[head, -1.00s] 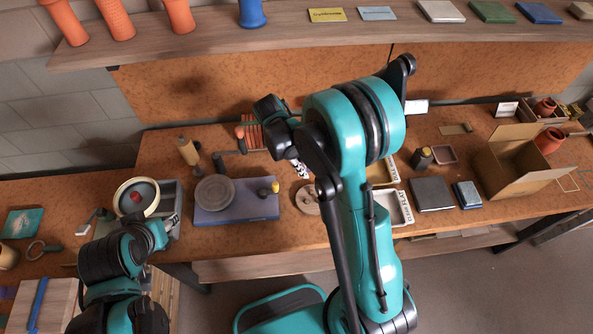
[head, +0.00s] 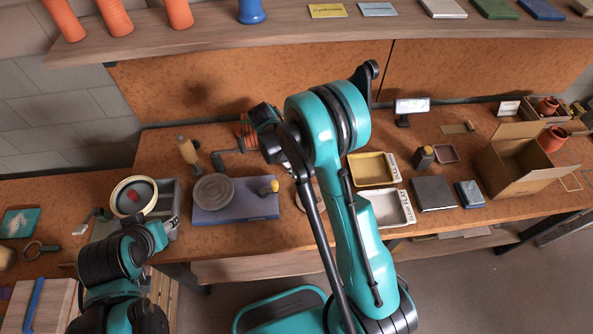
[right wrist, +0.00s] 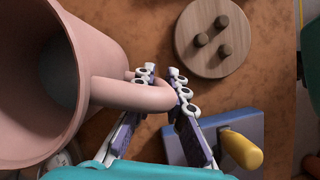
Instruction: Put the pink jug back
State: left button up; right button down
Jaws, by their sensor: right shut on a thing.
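The pink jug (right wrist: 45,90) fills the left of the right wrist view, its open mouth facing the camera. My right gripper (right wrist: 162,84) is shut on the jug's handle (right wrist: 128,94), with a finger on either side of it. The jug is clear of the camera's lower right, where the bench shows behind. In the head view my right arm hides the jug and the right gripper.
The upper shelf (head: 400,28) bears terracotta cylinders (head: 115,15), a blue vessel (head: 252,10), a yellow card (head: 327,11) and a blue card (head: 378,9). The bench holds a wheel on a blue base (head: 255,204), a yellow tray (head: 372,170), a white tray (head: 388,207) and a cardboard box (head: 515,165).

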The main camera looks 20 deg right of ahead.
jog(key=c, duration=1.6)
grip_release()
jog(key=shift+f, duration=0.1)
jog(key=shift+o, duration=0.2)
jog(key=shift+r, duration=0.2)
jog(key=p+v, duration=0.3)
jog(key=v, duration=0.8)
jog(key=s+d+r+m+t+y, duration=0.15)
jog(key=s+r+m+t, duration=0.25)
jog(key=s+r, duration=0.45)
jog(key=s+r+m+t+y, duration=0.2)
jog(key=s+r+m+t, duration=0.2)
jog(key=s+m+t, duration=0.2)
jog(key=s, duration=0.2)
jog(key=shift+s+a+m, duration=0.3)
jog(key=shift+s, duration=0.1)
